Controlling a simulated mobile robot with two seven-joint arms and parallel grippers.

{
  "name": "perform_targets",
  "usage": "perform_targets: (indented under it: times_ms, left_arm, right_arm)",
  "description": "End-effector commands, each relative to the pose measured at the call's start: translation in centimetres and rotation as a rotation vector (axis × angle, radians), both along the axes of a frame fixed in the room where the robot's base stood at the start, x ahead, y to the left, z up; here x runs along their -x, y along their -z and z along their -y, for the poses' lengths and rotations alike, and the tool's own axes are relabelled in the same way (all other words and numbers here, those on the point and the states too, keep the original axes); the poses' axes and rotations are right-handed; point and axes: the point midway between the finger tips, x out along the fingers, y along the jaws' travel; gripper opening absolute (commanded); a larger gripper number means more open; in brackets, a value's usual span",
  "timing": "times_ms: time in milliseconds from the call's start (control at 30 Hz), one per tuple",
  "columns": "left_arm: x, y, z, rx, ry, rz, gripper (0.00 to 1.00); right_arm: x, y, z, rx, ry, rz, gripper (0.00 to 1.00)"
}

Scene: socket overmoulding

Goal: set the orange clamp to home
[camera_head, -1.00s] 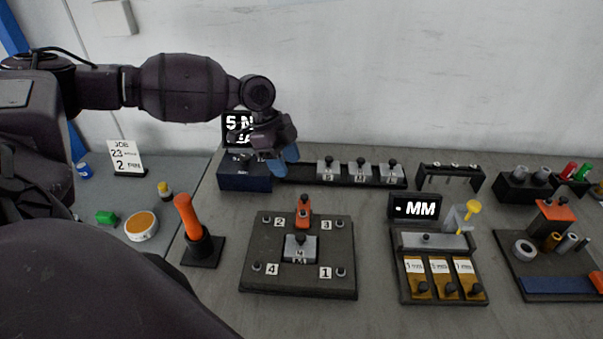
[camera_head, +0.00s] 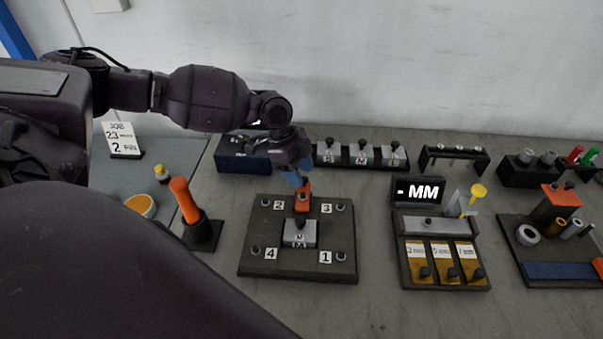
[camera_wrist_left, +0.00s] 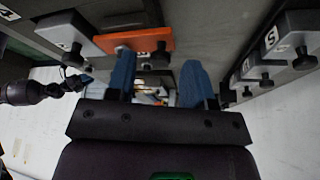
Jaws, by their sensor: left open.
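The orange clamp (camera_head: 303,199) stands at the back middle of the dark fixture plate (camera_head: 300,266), just behind the grey block (camera_head: 300,234). In the left wrist view an orange bar (camera_wrist_left: 150,40), likely the clamp, lies ahead of the fingers and left of centre. My left gripper (camera_head: 297,174) has blue fingertips, points down and is right above and behind the clamp. Its two fingers (camera_wrist_left: 158,78) are apart with nothing held between them. Whether they touch the clamp is hard to tell. My right gripper is not in view.
Behind the plate is a rack of grey blocks (camera_head: 362,155) and a dark box (camera_head: 240,155). An orange-handled tool (camera_head: 185,200) stands left of the plate. A display (camera_head: 419,191) and a tray with gold packets (camera_head: 446,262) are to the right.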

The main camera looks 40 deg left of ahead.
Motion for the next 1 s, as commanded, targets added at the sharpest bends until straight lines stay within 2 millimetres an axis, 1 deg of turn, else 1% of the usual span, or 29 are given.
perform_targets:
  times_ms: [167, 433, 467, 700, 767, 1000]
  left_arm:
    - [-0.07, 0.80, 0.38, 0.001, 0.000, 0.001, 0.48]
    - [-0.07, 0.88, 0.40, 0.001, 0.000, 0.001, 0.48]
    - [-0.07, 0.87, 0.40, 0.001, 0.000, 0.001, 0.45]
    - [-0.07, 0.87, 0.38, 0.000, 0.000, 0.001, 0.08]
    - [-0.07, 0.86, 0.38, 0.000, 0.000, 0.001, 0.00]
    - [0.02, 0.80, 0.42, 0.000, 0.001, 0.001, 0.00]
  right_arm:
    - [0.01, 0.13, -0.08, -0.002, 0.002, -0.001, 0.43]
    - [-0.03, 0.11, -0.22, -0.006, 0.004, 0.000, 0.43]
    - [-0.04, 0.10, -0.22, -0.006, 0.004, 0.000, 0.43]
    - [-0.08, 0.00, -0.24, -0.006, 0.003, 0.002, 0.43]
    - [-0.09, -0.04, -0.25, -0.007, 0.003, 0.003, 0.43]
    - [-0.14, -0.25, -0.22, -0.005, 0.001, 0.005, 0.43]
